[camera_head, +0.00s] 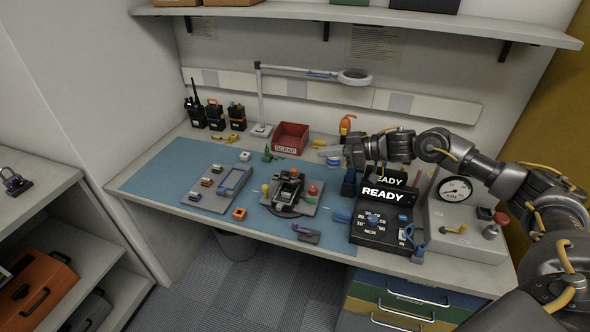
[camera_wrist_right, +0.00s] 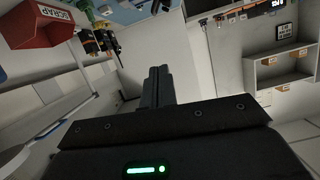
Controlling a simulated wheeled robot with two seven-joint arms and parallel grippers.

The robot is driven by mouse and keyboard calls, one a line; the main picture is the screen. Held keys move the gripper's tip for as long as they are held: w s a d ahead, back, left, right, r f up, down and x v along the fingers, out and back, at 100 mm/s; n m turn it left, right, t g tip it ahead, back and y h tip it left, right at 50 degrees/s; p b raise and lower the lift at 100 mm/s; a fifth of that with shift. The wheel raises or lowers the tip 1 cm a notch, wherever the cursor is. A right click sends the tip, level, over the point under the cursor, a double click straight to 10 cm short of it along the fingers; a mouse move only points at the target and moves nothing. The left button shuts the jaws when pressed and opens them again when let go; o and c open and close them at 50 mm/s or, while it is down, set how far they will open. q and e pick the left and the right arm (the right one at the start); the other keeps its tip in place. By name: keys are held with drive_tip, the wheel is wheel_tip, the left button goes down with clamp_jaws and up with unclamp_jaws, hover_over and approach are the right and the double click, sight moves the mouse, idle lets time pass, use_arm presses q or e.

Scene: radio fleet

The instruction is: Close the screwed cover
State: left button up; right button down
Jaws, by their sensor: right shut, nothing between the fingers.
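A dark device, possibly a radio, sits in a grey fixture (camera_head: 305,205) at the middle of the blue mat. A red knob (camera_head: 312,190) stands at its right side and a yellow-green one at its left. I cannot tell which part is the screwed cover, nor its state. My left gripper is not in view.
A grey tray (camera_head: 205,198) with small parts lies left of the fixture. A red SCRAP bin (camera_head: 291,138) and a magnifier lamp (camera_head: 354,77) stand behind. A black READY box (camera_head: 375,233) and a gauge unit (camera_head: 452,240) stand right. The mat's left part (camera_head: 150,175) is clear.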

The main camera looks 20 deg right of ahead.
drive_tip(key=w+a+f+p, duration=0.1)
drive_tip(key=w+a+f, duration=0.1)
drive_tip(key=w+a+f+p, duration=0.1)
drive_tip(key=a+f+p, duration=0.1)
drive_tip(key=a, duration=0.1)
drive_tip(key=w+a+f+p, duration=0.1)
drive_tip(key=w+a+f, duration=0.1)
drive_tip(key=shift+w+a+f+p, duration=0.2)
drive_tip(key=shift+w+f+p, duration=0.15)
drive_tip(key=shift+p, duration=0.05)
drive_tip(key=shift+a+f, duration=0.1)
drive_tip(key=shift+f, duration=0.05)
drive_tip(key=shift+a, duration=0.1)
